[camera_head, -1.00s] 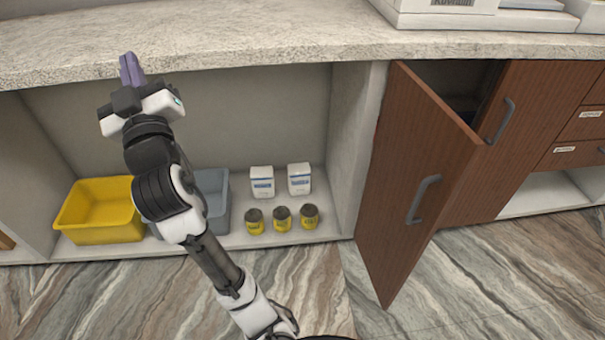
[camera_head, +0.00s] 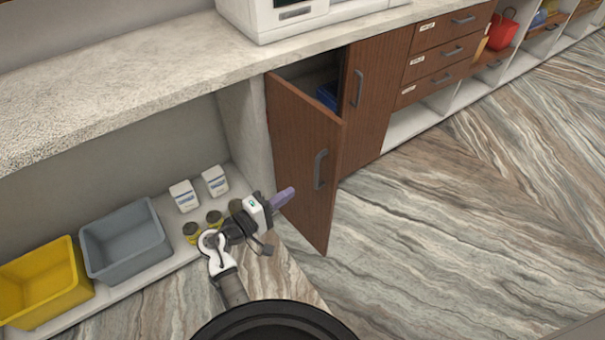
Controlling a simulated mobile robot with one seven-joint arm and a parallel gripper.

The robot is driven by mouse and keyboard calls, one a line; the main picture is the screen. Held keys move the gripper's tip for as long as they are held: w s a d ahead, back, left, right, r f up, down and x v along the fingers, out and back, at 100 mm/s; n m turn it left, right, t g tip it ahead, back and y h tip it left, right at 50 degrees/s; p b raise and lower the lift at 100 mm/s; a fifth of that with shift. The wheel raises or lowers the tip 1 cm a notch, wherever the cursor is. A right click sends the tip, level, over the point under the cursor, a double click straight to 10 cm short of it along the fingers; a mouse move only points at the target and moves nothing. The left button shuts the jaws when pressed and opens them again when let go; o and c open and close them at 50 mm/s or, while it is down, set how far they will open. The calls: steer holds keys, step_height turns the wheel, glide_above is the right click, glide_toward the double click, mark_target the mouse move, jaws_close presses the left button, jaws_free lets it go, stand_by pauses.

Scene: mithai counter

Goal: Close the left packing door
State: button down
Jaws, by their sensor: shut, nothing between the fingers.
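The left packing door (camera_head: 300,165) is a brown wooden door with a grey vertical handle (camera_head: 320,169). It is hinged at its left edge and stands partly open, swung out over the floor. Behind it the cabinet's dark inside shows, with a blue thing (camera_head: 327,95) in it. My gripper (camera_head: 285,197) has purple fingers, which are shut and empty. In the picture it lies just left of and over the door's lower part. I cannot tell whether it touches the door.
The closed right door (camera_head: 375,85) and labelled drawers (camera_head: 440,60) stand to the right. On the open shelf at left are a yellow bin (camera_head: 45,285), a grey bin (camera_head: 125,240), white boxes (camera_head: 184,196) and dark-lidded jars. The marbled floor right of the door is clear.

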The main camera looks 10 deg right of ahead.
mark_target(332, 164)
steer(key=p+x, duration=0.3)
steer(key=x, duration=0.9)
steer(key=shift+w+d, duration=0.1)
steer(key=shift+w, duration=0.1)
steer(key=shift+w+d, duration=0.3)
steer(key=shift+d, duration=0.15)
